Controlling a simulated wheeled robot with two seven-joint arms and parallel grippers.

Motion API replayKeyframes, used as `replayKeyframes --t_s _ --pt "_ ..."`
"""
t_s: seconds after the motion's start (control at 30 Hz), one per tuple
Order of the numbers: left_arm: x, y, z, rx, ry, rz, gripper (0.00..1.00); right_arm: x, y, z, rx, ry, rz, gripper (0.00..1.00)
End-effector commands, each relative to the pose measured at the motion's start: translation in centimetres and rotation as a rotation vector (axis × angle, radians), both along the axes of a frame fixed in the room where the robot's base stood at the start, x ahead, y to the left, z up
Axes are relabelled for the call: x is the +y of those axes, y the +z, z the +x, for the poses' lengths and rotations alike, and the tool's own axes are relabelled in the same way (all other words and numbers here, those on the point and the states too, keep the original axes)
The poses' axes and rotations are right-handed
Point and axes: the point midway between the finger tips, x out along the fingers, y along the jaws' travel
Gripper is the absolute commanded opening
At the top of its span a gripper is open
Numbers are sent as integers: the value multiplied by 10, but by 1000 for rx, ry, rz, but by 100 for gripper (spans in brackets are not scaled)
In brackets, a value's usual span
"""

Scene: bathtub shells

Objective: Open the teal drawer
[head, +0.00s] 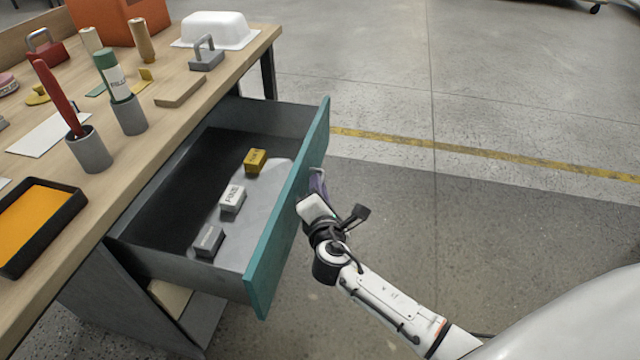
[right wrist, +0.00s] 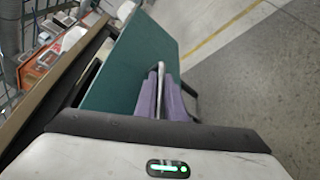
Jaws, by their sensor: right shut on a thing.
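The teal drawer (head: 290,215) is pulled out from under the wooden bench, and its inside shows. Several small blocks lie in it: a yellow one (head: 255,160), a white one (head: 233,199) and a grey one (head: 209,241). My right gripper (head: 317,184) is at the outer side of the teal front. In the right wrist view its purple fingers (right wrist: 166,96) are shut on the pale bar handle (right wrist: 160,80) of the teal front (right wrist: 135,65). In the head view the gripper mostly hides the handle. My left gripper is not in view.
The wooden bench top (head: 165,125) holds pen cups (head: 90,150), a black tray with an orange inside (head: 35,225), a white tub (head: 215,30) and a grey weight (head: 207,53). Open concrete floor (head: 480,110) lies to the right of the drawer.

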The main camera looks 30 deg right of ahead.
Motion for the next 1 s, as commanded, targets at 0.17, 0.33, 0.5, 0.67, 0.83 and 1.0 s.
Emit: replayKeyframes --t_s 0.17,0.33,0.5,0.67,0.83,1.0 --pt "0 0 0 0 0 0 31 1 -1 -1 1 4 2 0" --pt "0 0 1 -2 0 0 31 1 -1 -1 1 2 2 17" --pt "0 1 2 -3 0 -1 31 0 0 0 1 2 1 17" --pt "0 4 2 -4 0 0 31 3 1 -9 3 1 1 17" --pt "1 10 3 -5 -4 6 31 13 9 -36 3 2 3 17" --pt "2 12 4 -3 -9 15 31 25 15 -67 4 3 3 17"
